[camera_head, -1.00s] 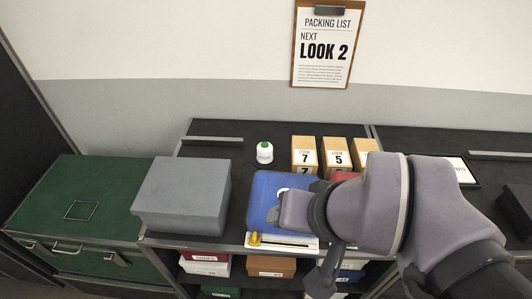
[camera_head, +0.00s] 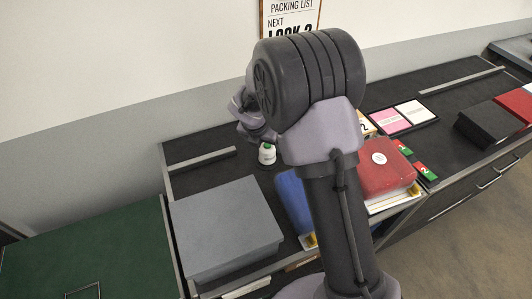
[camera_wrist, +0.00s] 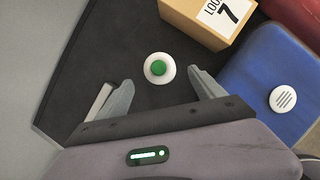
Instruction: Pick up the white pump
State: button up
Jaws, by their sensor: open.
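No white shoe shows in any view. A small white container with a green top (camera_head: 267,154) stands upright on the dark counter. In the wrist view this white container (camera_wrist: 149,73) is just beyond the fingertips, about midway between them, and I see it from above. My gripper (camera_wrist: 160,84) is open and empty, with a finger to either side and dark counter between. I cannot tell its height above the container. In the head view my arm hides the fingers.
A grey box (camera_head: 225,226) stands in front of the container to the left. A blue case (camera_head: 293,198) and a cardboard box marked 7 (camera_wrist: 208,20) are close on the right. A red case (camera_head: 384,168) lies further right. Bare counter lies left of the container.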

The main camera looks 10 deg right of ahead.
jog(key=b+x, duration=0.4)
jog(key=x, duration=0.5)
jog(key=shift+w+d+f, duration=0.15)
jog(key=shift+w+d, duration=0.05)
jog(key=shift+d, duration=0.05)
grip_shut()
